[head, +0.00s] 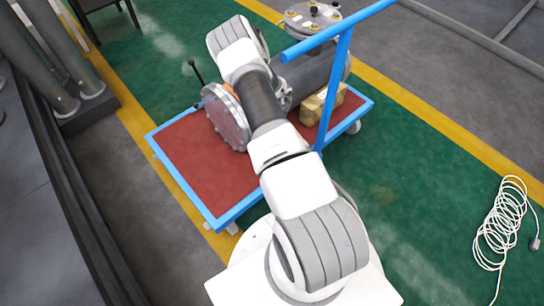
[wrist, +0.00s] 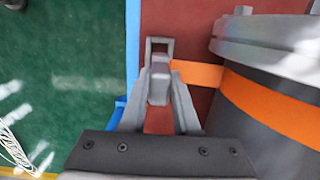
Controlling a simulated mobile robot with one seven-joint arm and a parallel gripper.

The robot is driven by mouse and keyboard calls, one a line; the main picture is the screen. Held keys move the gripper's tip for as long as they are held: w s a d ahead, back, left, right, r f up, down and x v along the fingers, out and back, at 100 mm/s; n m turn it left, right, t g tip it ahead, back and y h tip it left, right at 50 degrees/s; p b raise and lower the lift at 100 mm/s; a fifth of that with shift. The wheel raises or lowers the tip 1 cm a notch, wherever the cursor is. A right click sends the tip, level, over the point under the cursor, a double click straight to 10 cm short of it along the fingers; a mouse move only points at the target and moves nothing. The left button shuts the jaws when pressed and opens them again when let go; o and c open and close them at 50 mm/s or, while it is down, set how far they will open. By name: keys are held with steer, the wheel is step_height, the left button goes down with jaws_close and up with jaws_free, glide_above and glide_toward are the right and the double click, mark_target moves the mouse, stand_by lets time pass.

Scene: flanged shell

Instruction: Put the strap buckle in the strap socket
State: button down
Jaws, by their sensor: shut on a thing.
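In the wrist view my gripper (wrist: 158,92) is shut on a small grey piece, which I take to be the strap buckle (wrist: 158,88). A grey rectangular frame (wrist: 150,50) with an opening shows just beyond the fingertips. I cannot tell whether it is part of the buckle or is the strap socket. An orange strap (wrist: 270,110) runs around the dark shell and reaches the right side of the fingers. In the head view my arm hides the gripper, the buckle and the socket.
The flanged shell (head: 318,72) lies on a red-topped blue cart (head: 190,160) with a blue handle (head: 340,32). A tan block (head: 318,105) sits at the cart's right. A white cable coil (head: 505,218) lies on the green floor.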

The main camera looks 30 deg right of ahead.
step_height(320, 180, down, 8)
steer(key=b, duration=0.3)
steer(key=shift+s+f, duration=0.1)
steer(key=shift+f, duration=0.15)
steer(key=shift+r, duration=0.1)
steer(key=c, duration=0.6)
jaws_free()
steer(key=shift+c, duration=0.2)
